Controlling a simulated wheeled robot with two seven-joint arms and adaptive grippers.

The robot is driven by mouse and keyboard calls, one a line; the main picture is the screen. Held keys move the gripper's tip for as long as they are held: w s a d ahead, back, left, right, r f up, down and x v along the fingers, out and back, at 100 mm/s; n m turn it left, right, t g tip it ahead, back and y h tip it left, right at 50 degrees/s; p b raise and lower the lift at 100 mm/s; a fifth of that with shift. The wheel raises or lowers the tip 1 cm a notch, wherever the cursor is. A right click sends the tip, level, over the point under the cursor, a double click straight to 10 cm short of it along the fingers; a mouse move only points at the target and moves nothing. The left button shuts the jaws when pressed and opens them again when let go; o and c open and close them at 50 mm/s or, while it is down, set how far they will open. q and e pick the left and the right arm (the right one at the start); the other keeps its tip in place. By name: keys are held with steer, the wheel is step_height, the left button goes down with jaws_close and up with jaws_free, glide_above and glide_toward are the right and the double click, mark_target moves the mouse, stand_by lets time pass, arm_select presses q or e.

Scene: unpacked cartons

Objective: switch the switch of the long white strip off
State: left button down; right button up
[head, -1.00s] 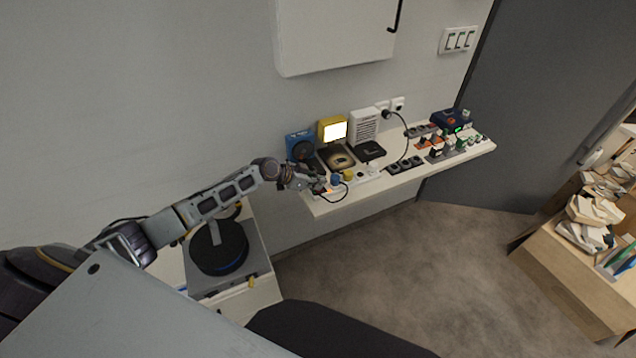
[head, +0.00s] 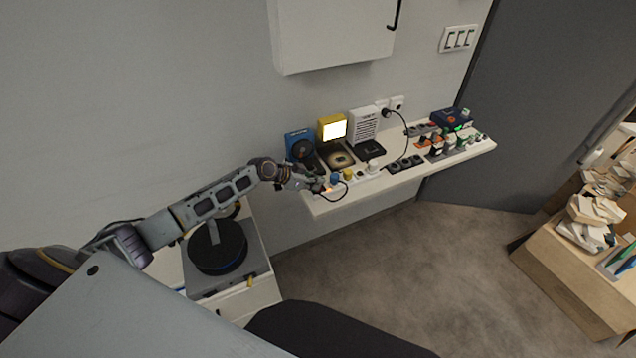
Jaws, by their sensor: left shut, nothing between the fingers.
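The long white strip (head: 360,176) lies along the front left edge of the wall shelf. A blue plug (head: 335,178), a yellow plug (head: 347,173) and a white plug (head: 372,167) stand in it. My left gripper (head: 317,187) is shut and empty at the strip's left end. A small orange-red spot shows beside its fingertips, where the switch seems to be. The fingers cover part of that end, and I cannot tell whether they touch the switch or which way it is set. My right gripper is not in view.
On the shelf (head: 330,205) behind the strip stand a blue device (head: 300,146), a lit yellow lamp (head: 332,129) and a white slatted box (head: 363,125). A dark strip (head: 405,164) and more plugged strips lie to the right. A black cable loops near the gripper.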

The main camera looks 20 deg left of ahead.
arm_select(q)
steer(key=shift+s+a+f, duration=0.25)
steer(key=shift+s+f, duration=0.05)
steer(key=shift+s, duration=0.05)
steer(key=shift+r, duration=0.1)
stand_by(0.3)
